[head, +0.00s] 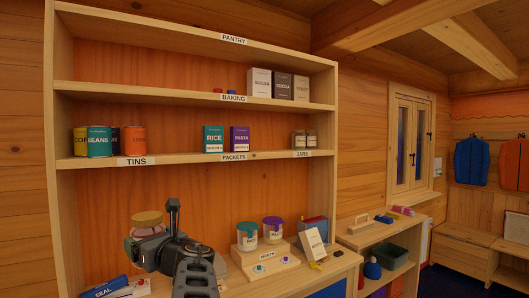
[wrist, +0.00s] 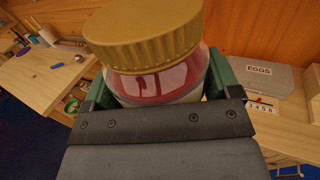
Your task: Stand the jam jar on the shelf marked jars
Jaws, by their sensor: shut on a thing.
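The jam jar has a ridged gold lid and red contents, and its lid (head: 147,217) shows at the lower left in the head view. In the wrist view the jar (wrist: 160,82) fills the top middle, between the green fingers of my gripper (wrist: 163,92). My gripper (head: 146,238) is shut on the jar, in front of the pantry unit and below its tins shelf. The jar looks tilted in the wrist view. The shelf section marked JARS (head: 302,154) is at the right end of the middle shelf, holding two small jars (head: 305,139) with dark lids.
Packets (head: 226,139) stand left of the small jars, and tins (head: 100,142) stand at the left end. Baking boxes (head: 277,84) stand on the shelf above. Canisters (head: 259,233) crowd the counter below. A little bare shelf lies right of the jars.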

